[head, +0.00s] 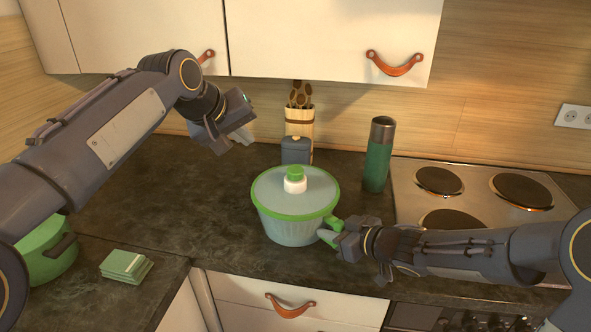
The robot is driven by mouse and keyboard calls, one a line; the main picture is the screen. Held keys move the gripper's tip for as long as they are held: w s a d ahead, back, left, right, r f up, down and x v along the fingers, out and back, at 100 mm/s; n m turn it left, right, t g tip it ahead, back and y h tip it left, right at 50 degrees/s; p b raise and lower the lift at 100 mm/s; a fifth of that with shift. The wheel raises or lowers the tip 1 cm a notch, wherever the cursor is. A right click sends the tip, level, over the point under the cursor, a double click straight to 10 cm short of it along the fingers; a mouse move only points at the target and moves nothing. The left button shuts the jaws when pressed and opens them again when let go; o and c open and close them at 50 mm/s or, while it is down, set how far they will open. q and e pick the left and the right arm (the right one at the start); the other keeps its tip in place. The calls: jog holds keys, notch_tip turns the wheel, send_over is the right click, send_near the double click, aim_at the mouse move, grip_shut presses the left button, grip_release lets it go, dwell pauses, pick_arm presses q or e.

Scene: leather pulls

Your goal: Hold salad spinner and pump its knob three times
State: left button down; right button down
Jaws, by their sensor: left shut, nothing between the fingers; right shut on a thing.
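The salad spinner (287,230) stands on the dark counter, with a pale bowl and a green-rimmed lid. Its knob (295,178), a green cap on a white collar, sticks up from the middle of the lid. My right gripper (333,233) is shut on the spinner's green side handle, at the lower right of the lid. My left gripper (244,138) is shut and empty, in the air up and to the left of the spinner, apart from the knob. The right fingers partly hide the handle.
A green bottle (378,155), a dark jar (296,150) and a utensil holder (299,125) stand behind the spinner. The stove (470,205) is at right. A green pot (45,252) and folded green cloths (126,266) are at left. Cabinets (330,35) hang above.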

pick_arm(q)
jog(key=r, duration=0.1)
send_over(296, 170)
jog(key=shift+s+a+r+t, duration=0.15)
jog(key=shift+s+a+t, duration=0.15)
jog(key=shift+s, duration=0.15)
jog(key=shift+f, duration=4.4)
jog(key=shift+f, duration=0.1)
jog(key=shift+f, duration=0.3)
jog(key=shift+f, duration=1.25)
jog(key=shift+r, duration=1.65)
